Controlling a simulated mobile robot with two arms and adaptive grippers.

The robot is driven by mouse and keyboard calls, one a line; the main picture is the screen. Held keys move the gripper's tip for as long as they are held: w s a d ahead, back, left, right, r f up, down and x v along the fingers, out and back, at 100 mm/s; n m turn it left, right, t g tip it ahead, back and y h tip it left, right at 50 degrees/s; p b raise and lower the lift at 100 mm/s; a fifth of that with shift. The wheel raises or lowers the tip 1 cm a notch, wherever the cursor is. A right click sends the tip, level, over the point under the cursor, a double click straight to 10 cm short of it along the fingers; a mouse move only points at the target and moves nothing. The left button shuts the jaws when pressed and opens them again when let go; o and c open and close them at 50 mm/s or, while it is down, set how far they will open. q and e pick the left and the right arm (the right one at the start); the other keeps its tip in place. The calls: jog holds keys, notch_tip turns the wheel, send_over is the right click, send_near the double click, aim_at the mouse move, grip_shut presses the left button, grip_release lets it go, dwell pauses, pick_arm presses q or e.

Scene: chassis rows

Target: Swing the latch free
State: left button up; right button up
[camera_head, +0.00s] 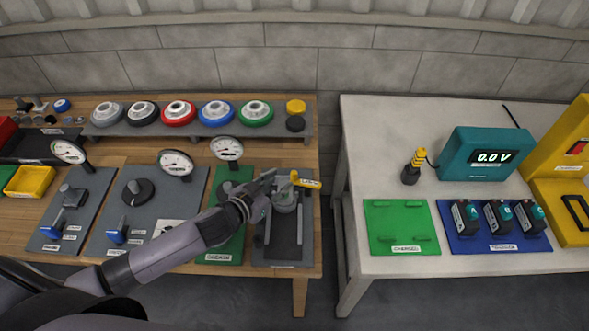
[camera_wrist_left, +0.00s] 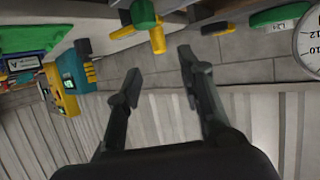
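My left gripper (camera_head: 268,184) reaches over the dark fixture plate (camera_head: 279,253) at the right end of the wooden bench. A small yellow handle (camera_head: 294,177), which looks like the latch, stands just right of the fingers, by a grey round fitting (camera_head: 285,199). In the left wrist view my left gripper (camera_wrist_left: 160,75) has its two fingers spread with nothing between them. A yellow handle with a green part (camera_wrist_left: 148,20) shows beyond the fingertips, apart from them. My arm partly hides the fixture. My right gripper is not in view.
Several gauges stand along the bench, one (camera_head: 227,149) close behind my left gripper. Coloured discs (camera_head: 217,112) sit on a shelf behind. A gap separates the bench from a white table (camera_head: 370,140) with a green board (camera_head: 401,228) and a teal meter (camera_head: 486,154).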

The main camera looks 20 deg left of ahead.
aim_at(293, 174)
pick_arm(q)
jog(key=x, duration=0.3)
jog(key=shift+w+d, duration=0.1)
jog(key=shift+w, duration=0.35)
jog(key=x, duration=0.3)
jog(key=shift+w+d+f+p, duration=0.1)
jog(key=shift+w+f+p, duration=0.1)
jog(key=shift+p, duration=0.2)
jog(key=shift+w+d+f, duration=0.1)
jog(key=shift+w+f, duration=0.05)
jog(key=shift+w, duration=0.1)
jog(key=shift+w+f, duration=0.1)
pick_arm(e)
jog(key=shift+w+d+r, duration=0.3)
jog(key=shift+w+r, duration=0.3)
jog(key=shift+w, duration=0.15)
pick_arm(q)
jog(key=shift+c, duration=0.2)
jog(key=c, duration=0.7)
grip_shut()
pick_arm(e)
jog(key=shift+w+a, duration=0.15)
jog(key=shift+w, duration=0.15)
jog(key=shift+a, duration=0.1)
